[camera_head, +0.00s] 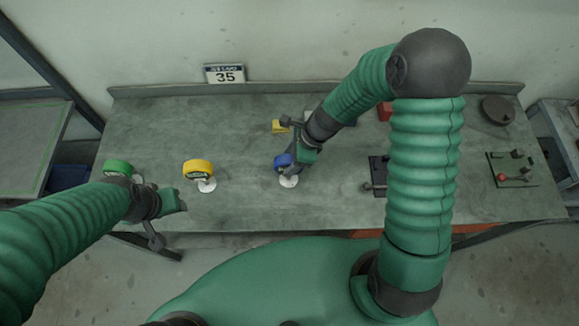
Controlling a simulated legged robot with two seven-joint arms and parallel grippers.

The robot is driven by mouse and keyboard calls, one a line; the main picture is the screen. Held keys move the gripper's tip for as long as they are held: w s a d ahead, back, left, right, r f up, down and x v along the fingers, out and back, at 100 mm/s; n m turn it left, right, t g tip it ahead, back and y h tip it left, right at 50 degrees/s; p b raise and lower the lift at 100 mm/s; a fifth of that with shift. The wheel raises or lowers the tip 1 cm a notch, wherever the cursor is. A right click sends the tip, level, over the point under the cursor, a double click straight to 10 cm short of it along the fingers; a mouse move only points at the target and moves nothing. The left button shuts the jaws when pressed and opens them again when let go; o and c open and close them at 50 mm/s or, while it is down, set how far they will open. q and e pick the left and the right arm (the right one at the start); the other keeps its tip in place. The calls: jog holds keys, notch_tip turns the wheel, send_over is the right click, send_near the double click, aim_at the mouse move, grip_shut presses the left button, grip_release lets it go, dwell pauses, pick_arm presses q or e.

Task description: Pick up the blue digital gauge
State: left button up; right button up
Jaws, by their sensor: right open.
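The blue digital gauge (283,161) stands upright on a small white round base near the middle of the table. My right gripper (294,160) is open right at the gauge, with its fingers close beside the gauge's right side. I cannot tell whether they touch it. Part of the gauge is hidden by the gripper. My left gripper (172,203) is at the table's front left edge, away from the blue gauge. Its finger gap does not show clearly.
A yellow gauge (198,168) and a green gauge (118,168) stand to the left on the grey table (240,125). A yellow block (279,126) lies behind the blue gauge. A dark fixture (377,175) and a plate with a red-knobbed lever (512,170) are on the right.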

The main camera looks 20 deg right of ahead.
jog(key=shift+w+a+f, duration=0.1)
jog(key=shift+f, duration=0.05)
jog(key=shift+w+a, duration=0.15)
jog(key=c, duration=0.4)
grip_shut()
dwell(0.7)
